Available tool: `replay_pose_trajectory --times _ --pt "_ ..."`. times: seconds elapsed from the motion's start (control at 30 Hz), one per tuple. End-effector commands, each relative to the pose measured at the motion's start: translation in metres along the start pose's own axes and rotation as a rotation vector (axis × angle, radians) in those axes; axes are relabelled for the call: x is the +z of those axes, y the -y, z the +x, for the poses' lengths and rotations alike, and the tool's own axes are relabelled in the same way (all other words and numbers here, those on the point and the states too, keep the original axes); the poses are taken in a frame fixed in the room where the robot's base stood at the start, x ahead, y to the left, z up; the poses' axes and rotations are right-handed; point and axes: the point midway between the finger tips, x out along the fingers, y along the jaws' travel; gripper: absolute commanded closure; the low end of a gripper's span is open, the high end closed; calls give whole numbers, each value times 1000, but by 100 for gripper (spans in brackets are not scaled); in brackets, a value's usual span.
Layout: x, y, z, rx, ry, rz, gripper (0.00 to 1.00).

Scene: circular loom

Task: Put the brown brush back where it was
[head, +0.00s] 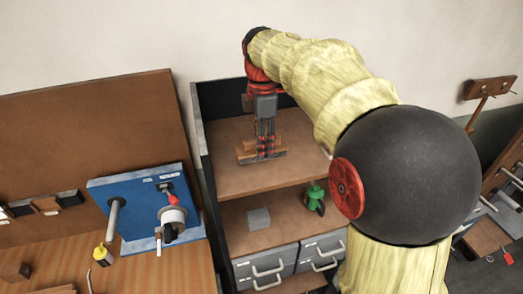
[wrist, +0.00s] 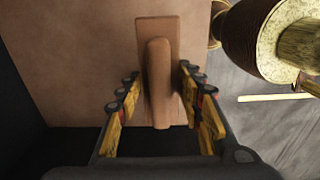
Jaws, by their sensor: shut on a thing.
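The brown brush (head: 246,149) is at the upper board of the shelf unit (head: 230,180), near its middle. In the wrist view the brush (wrist: 158,75) shows as a long flat brown block with a raised rounded grip along it. My gripper (head: 264,148) points down over the brush, and its fingers (wrist: 158,120) stand on either side of the grip, shut on it. The fingers hide part of the brush in the head view. I cannot tell whether its underside touches the board.
Dark side and back walls (head: 202,130) bound the shelf. A grey block (head: 258,219) and a green object (head: 314,197) stand on the lower board, above grey drawers (head: 265,268). A blue panel (head: 140,190) stands at left. The upper board is bare around the brush.

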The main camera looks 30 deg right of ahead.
Motion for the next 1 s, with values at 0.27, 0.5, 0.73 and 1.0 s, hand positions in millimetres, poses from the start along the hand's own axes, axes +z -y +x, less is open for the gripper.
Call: replay_pose_trajectory --times 0.27,0.5,0.73,1.0 --pt "2 -8 28 -3 0 0 87" --pt "2 -8 40 2 0 0 87" --pt "2 -8 43 1 0 0 87" --pt "2 -8 43 0 0 0 49"
